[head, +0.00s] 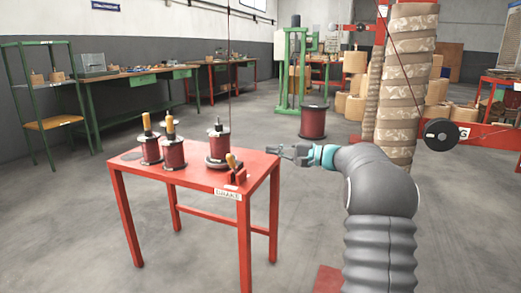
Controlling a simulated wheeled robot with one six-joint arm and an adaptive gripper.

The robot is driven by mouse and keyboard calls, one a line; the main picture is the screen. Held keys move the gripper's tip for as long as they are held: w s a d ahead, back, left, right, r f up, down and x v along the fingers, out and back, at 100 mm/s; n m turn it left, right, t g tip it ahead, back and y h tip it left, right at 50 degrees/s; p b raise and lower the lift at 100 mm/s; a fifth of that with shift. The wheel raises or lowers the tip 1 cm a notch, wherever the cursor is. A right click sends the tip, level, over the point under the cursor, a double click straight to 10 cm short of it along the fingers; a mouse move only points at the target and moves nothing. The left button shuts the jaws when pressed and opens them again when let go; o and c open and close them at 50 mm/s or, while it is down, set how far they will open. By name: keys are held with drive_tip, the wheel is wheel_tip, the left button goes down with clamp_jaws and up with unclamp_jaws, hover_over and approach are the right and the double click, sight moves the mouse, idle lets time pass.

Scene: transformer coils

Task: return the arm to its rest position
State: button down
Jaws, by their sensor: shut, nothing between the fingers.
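My gripper (287,150) is at the end of my grey arm, which comes up from the lower right and bends to the left. The gripper is shut and empty. It points left, at about the height of the red table's (202,188) right edge. I cannot tell whether it is over the edge or just beside it. Nothing hangs from the fingers.
Several dark red coils, one of them here (173,154), stand on the table, some with yellow-handled tools. A thin wire runs up above the right coil (218,149). A wrapped column (400,90) and a black pulley (440,134) stand close behind my arm.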

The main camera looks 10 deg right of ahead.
drive_tip(key=shift+s+d, duration=0.35)
drive_tip(key=shift+d, duration=0.1)
wheel_tip(320, 180, down, 11)
drive_tip(key=s+m+g+h, duration=0.2)
drive_tip(key=s+h, duration=0.1)
drive_tip(key=s+a+f+n+g+h, duration=0.1)
drive_tip(key=s+a+f+g+h, duration=0.2)
drive_tip(key=s, duration=0.6)
drive_tip(key=s+a+r+n+h+p, duration=0.2)
drive_tip(key=s+r+n+h, duration=0.1)
drive_tip(key=s, duration=0.8)
drive_tip(key=s+a+r+n+h+p, duration=0.2)
drive_tip(key=s+r+n+h, duration=0.1)
drive_tip(key=s, duration=0.8)
drive_tip(key=s+a+r+n+h+p, duration=0.2)
drive_tip(key=s+a+r+n+h, duration=0.1)
drive_tip(key=s, duration=0.8)
drive_tip(key=shift+s+t+p, duration=0.25)
drive_tip(key=shift+t+p, duration=0.05)
drive_tip(key=shift+p, duration=0.1)
